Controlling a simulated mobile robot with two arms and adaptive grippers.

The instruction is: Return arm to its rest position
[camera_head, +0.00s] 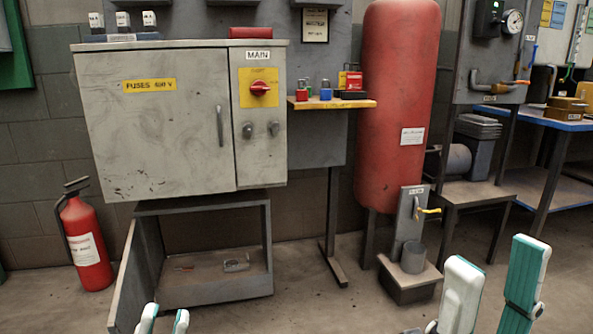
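My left gripper (164,310) shows at the bottom edge, left of centre. Only its two white and teal fingertips are in view, apart, with nothing visible between them. My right gripper (496,255) rises from the bottom right with its two white and teal fingers upright and well apart. It looks empty. The rest of both arms is below the picture.
A grey fuse cabinet (165,130) with its door shut stands over an open-front lower box (203,297). A red extinguisher (88,240), red tank (398,80), lock shelf (332,103) and blue-topped bench (545,120) stand around. Open floor (320,310) lies between my grippers.

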